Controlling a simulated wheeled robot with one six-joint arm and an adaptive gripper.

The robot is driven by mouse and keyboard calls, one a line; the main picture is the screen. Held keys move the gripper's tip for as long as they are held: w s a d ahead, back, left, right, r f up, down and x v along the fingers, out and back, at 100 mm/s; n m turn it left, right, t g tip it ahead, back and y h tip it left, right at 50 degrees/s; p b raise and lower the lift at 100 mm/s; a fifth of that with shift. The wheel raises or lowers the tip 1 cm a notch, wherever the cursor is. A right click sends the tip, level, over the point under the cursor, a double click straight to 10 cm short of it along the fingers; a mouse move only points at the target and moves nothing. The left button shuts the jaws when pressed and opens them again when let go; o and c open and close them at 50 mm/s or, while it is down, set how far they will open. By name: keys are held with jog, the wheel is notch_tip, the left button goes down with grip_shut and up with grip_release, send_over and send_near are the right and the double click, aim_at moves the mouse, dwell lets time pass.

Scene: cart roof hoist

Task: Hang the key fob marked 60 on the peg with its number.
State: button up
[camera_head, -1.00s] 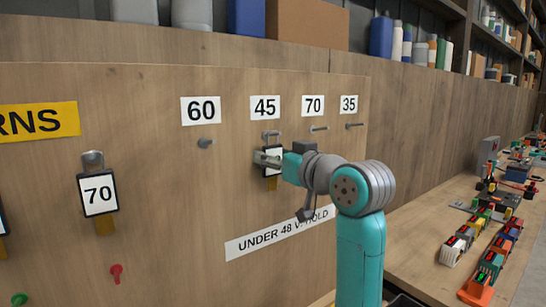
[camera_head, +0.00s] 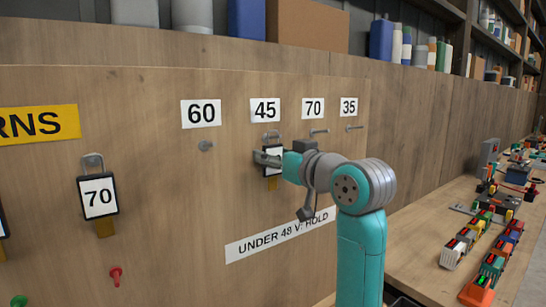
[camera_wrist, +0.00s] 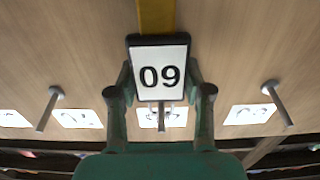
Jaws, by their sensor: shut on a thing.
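The key fob (camera_wrist: 160,72) has a white face with a dark frame and a yellow tag. It shows upside down in the wrist view, where its 60 looks like 09. My gripper (camera_head: 268,158) is shut on the fob (camera_head: 273,168), one finger on each side. The fob is held upright just below the peg (camera_head: 271,135) under the label 45. I cannot tell whether its loop is around that peg. The peg under the label 60 (camera_head: 206,146) is bare, to the left of my gripper. That label (camera_head: 201,113) is above it.
Bare pegs stick out under labels 70 (camera_head: 318,131) and 35 (camera_head: 354,127), to the right. Another fob marked 70 (camera_head: 98,197) hangs at the left of the board. A bench with small models (camera_head: 480,245) is at the right. The board around the 60 peg is clear.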

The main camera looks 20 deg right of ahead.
jog(key=shift+s, duration=0.15)
jog(key=shift+s+d+r, duration=0.2)
jog(key=shift+s+d, duration=0.05)
jog(key=shift+s, duration=0.45)
jog(key=shift+s+d+r, duration=0.2)
jog(key=shift+s+d, duration=0.05)
jog(key=shift+s, duration=0.4)
jog(key=shift+s+d+r, duration=0.2)
jog(key=shift+s+d, duration=0.05)
jog(key=shift+s, duration=0.45)
jog(key=shift+s, duration=0.15)
send_near(274, 150)
jog(key=shift+w, duration=0.35)
